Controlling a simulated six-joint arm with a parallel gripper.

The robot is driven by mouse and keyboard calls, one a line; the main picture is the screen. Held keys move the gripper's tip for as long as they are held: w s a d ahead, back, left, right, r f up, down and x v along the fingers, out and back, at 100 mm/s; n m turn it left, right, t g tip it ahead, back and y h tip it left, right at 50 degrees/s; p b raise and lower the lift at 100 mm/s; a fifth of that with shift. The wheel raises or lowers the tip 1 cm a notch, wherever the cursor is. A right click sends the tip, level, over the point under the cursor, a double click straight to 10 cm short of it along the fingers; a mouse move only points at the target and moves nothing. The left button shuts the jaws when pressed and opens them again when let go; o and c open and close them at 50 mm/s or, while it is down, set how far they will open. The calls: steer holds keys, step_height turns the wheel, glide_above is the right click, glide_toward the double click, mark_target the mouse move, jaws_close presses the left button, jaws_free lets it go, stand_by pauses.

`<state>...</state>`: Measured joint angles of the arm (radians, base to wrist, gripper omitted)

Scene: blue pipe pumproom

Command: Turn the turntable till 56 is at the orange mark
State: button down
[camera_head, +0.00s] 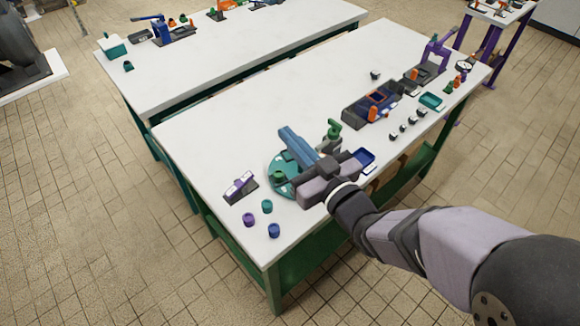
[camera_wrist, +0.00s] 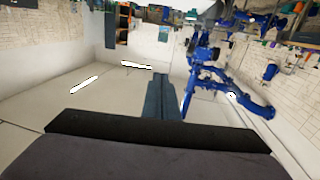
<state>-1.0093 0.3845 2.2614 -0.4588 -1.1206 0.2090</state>
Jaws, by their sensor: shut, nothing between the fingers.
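The turntable (camera_head: 274,171) is a teal-green disc on the near left part of the white workbench, in the head view. My gripper (camera_head: 287,133) reaches over it from the right and covers much of it. The blue-grey fingers are shut together with nothing between them; they also show in the wrist view (camera_wrist: 161,97). They point to the far left and look to be above the disc; I cannot tell whether they touch anything on it. A dark green part (camera_head: 279,176) stands on the disc's left side. I cannot make out the number 56 or the orange mark.
A purple-and-white sloped block (camera_head: 240,187) stands left of the turntable. Purple (camera_head: 248,219), teal (camera_head: 267,206) and blue (camera_head: 274,230) cups stand in front of it. A green part (camera_head: 334,129) and a blue tray (camera_head: 364,157) are close to my gripper. The bench (camera_head: 240,120) is clear behind.

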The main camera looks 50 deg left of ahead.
steer(key=s+d+f+m+h+p, duration=0.1)
steer(key=d+f+m+h, duration=0.3)
steer(key=m, duration=0.5)
steer(key=s+d+f+m+h+p, duration=0.1)
steer(key=d+f+m+h+p, duration=0.2)
steer(key=f+m, duration=0.5)
steer(key=d+m+h, duration=0.1)
steer(key=d+m, duration=0.1)
steer(key=shift+d+f+h, duration=0.25)
steer(key=shift+d+h, duration=0.05)
steer(key=shift+h, duration=0.1)
steer(key=shift+a+f, duration=0.1)
steer(key=shift+f, duration=0.05)
